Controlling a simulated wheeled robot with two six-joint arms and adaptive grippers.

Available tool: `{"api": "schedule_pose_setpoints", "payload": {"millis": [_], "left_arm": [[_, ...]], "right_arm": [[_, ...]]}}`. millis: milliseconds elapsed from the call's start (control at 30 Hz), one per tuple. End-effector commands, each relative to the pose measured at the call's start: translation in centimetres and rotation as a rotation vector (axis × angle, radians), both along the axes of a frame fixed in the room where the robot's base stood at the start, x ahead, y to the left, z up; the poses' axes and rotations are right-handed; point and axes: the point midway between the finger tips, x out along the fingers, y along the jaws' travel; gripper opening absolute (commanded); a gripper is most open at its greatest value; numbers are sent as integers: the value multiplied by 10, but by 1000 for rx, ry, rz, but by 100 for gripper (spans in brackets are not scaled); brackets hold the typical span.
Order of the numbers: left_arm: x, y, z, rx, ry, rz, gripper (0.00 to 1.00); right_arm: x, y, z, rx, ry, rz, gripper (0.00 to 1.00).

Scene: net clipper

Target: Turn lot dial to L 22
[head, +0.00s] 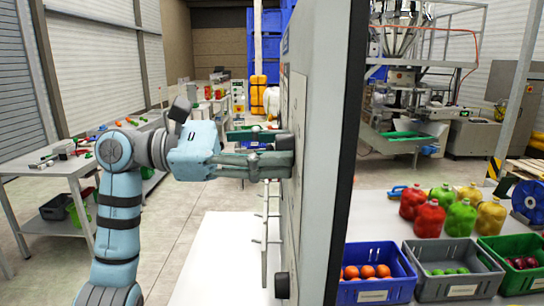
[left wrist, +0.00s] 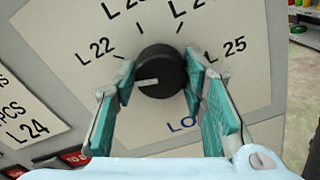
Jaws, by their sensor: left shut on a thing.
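The lot dial (left wrist: 160,72) is a round black knob on a pale plate, with a white pointer mark aimed left and slightly down in the left wrist view. The L 22 label (left wrist: 100,48) is at the dial's upper left, and the pointer lies below its tick. My left gripper (left wrist: 161,78) is shut on the dial, one teal finger on each side. In the head view my left gripper (head: 283,155) reaches the panel (head: 318,150), seen nearly edge-on. The dial is partly behind the fingers there. My right gripper is not in view.
A label reading L 24 (left wrist: 28,125) is on the panel left of the dial plate. A second black knob (head: 282,286) sits lower on the panel. Right of it are blue (head: 375,292), grey and green crates and coloured jugs. A bench (head: 50,168) stands behind my left arm.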

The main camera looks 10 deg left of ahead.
Motion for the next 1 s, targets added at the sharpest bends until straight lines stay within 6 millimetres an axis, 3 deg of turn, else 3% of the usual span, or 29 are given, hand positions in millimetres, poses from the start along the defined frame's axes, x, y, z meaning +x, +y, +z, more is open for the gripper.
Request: {"api": "schedule_pose_setpoints", "payload": {"millis": [500, 1000], "left_arm": [[0, 0, 0, 88, -351, 2, 11], [0, 0, 1, 106, -421, 2, 11]], "right_arm": [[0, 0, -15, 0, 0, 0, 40], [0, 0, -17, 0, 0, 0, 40]]}}
